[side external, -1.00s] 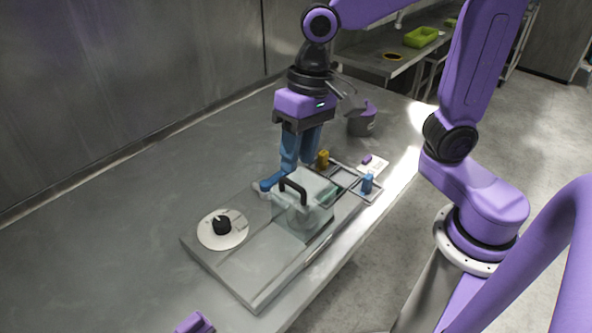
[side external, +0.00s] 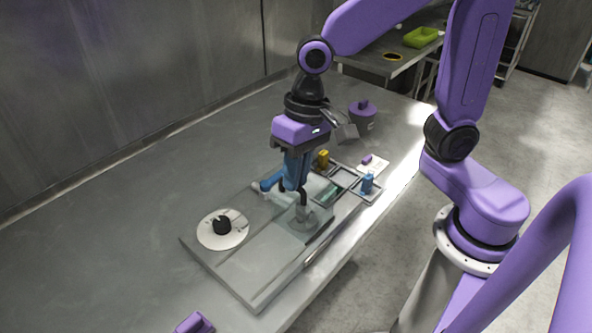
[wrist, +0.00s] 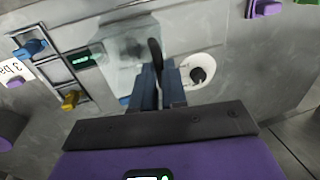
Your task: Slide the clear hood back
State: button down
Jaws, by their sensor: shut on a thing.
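The clear hood (side external: 313,222) sits on the grey base plate (side external: 245,272), between the white dial and the small rack. It also shows in the wrist view (wrist: 122,45), see-through and hard to outline. Its black arched handle (wrist: 154,52) stands up on top. My gripper (side external: 294,187) is down at the hood with its blue fingers shut on this handle. The fingers hide the middle of the handle in the side view. In the wrist view my gripper (wrist: 158,72) has the handle between its fingertips.
A white dial with a black knob (side external: 222,226) and a blue lever (side external: 271,181) are close by. The rack (side external: 345,178) holds a yellow piece (side external: 323,158) and a blue piece (side external: 367,182). A purple-lidded pot (side external: 362,115) stands behind.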

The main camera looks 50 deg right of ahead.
jog(key=a, duration=1.4)
jog(key=shift+r, duration=0.1)
jog(key=c, duration=1.2)
grip_release()
jog(key=shift+a, duration=0.1)
jog(key=shift+o, duration=0.2)
jog(key=d+r, duration=0.2)
jog(key=r, duration=0.6)
jog(key=d+r, duration=0.1)
jog(key=r, duration=0.8)
jog(key=shift+d, duration=0.35)
jog(key=s+d+f+n+h, duration=0.1)
jog(key=s+d+f+n, duration=0.5)
jog(key=d+f, duration=0.3)
jog(key=s+d+f+n, duration=0.6)
jog(key=d+f, duration=0.3)
jog(key=d, duration=0.4)
jog(key=shift+s+d+n+h, duration=0.3)
jog(key=shift+s+d+h, duration=0.1)
jog(key=shift+s, duration=0.25)
